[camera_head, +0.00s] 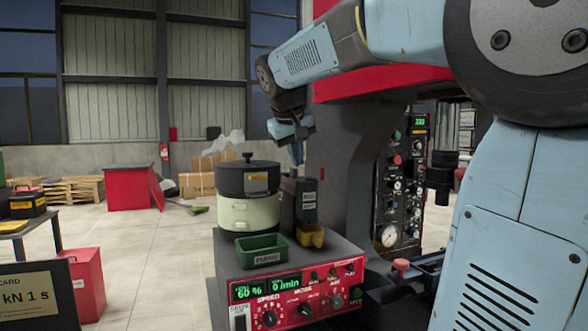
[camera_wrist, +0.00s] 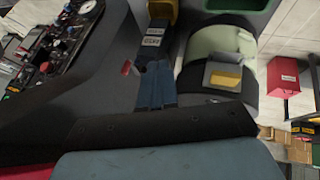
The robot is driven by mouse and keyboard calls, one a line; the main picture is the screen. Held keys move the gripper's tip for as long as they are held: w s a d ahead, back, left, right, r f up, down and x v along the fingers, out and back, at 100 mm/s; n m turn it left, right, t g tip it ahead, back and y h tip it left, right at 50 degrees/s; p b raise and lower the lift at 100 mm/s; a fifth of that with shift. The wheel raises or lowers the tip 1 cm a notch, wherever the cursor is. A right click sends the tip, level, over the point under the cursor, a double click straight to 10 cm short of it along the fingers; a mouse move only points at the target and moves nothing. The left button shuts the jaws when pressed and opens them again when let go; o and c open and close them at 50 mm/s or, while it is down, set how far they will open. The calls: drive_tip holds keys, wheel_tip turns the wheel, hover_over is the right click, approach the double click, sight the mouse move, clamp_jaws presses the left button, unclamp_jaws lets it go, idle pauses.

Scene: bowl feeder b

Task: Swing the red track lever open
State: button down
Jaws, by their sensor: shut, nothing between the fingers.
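My gripper (camera_head: 297,152) points down behind and above the dark upright block beside the bowl feeder. Its blue fingers show in the wrist view (camera_wrist: 155,70), shut together and empty. A small red piece (camera_wrist: 127,68), probably the track lever, shows just left of the fingertips in the wrist view, apart from them in the picture.
The dark labelled block (camera_head: 307,205) stands right of the bowl. A green tray (camera_head: 262,250) and a yellow bin (camera_head: 311,236) are in front, above the red control panel (camera_head: 290,298). A dark column (camera_head: 345,170) and instrument panel (camera_head: 401,190) stand close on the right.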

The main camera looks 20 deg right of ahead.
sight(303, 183)
drive_tip(key=w+d+r+h, duration=0.1)
drive_tip(key=w+r, duration=0.2)
drive_tip(key=w, duration=0.2)
drive_tip(key=shift+w+d, duration=0.2)
drive_tip(key=shift+d, duration=0.2)
drive_tip(key=x, duration=1)
drive_tip(key=shift+f, duration=0.15)
drive_tip(key=d, duration=0.2)
drive_tip(key=shift+w+d, duration=0.15)
drive_tip(key=shift+d, duration=0.1)
drive_tip(key=shift+w+d+r, duration=0.15)
drive_tip(key=shift+d+r, duration=0.05)
drive_tip(key=shift+d, duration=0.5)
